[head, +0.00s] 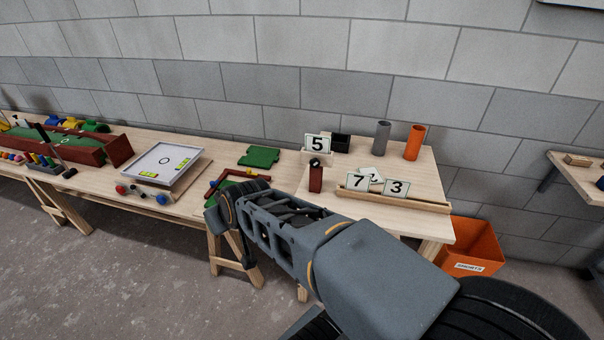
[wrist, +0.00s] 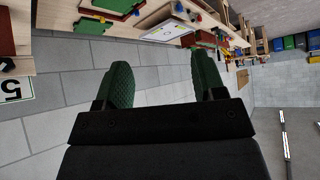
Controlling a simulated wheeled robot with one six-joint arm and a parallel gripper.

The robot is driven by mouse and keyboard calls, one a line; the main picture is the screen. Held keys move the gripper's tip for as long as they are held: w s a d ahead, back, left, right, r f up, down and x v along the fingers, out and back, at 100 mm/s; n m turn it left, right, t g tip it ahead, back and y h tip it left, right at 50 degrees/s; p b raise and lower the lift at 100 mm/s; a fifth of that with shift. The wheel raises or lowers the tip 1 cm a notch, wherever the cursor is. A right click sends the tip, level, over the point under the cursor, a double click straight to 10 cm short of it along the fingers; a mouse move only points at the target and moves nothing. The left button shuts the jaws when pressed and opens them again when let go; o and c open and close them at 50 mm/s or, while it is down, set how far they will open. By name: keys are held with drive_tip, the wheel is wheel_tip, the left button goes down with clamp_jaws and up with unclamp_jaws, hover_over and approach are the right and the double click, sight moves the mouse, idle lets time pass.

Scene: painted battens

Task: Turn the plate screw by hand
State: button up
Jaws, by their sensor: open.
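A number plate reading 5 (head: 317,143) stands upright at the top of a dark red block (head: 315,180) on the right-hand bench. A small dark round knob, seemingly the plate screw (head: 315,162), shows just below the plate. The plate also shows turned sideways at the left edge of the wrist view (wrist: 14,90). My gripper (wrist: 163,65) is open, with two green padded fingers well apart and nothing between them. It is away from the plate and the screw. In the head view my arm reaches left in front of the bench, and I cannot make out the fingers.
Plates 7 (head: 358,183) and 3 (head: 396,187), with another partly hidden, stand by a wooden rail (head: 420,204). A grey tube (head: 382,138) and an orange tube (head: 414,143) stand behind. An orange bin (head: 472,247) is at right. A white tray (head: 183,152) lies left.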

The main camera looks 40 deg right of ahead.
drive_tip(key=w+d+f+m+t+h+b, duration=0.25)
drive_tip(key=w+d+f+b, duration=0.25)
drive_tip(key=d, duration=0.3)
drive_tip(key=m+g+h+b, duration=0.1)
drive_tip(key=m+h+b, duration=0.55)
drive_tip(key=h, duration=0.65)
approach(314, 164)
drive_tip(key=shift+n, duration=0.5)
drive_tip(key=b+x, duration=0.1)
drive_tip(key=x, duration=0.7)
drive_tip(key=shift+r, duration=0.15)
drive_tip(key=shift+w+d, duration=0.3)
drive_tip(key=shift+d, duration=0.2)
drive_tip(key=c, duration=0.9)
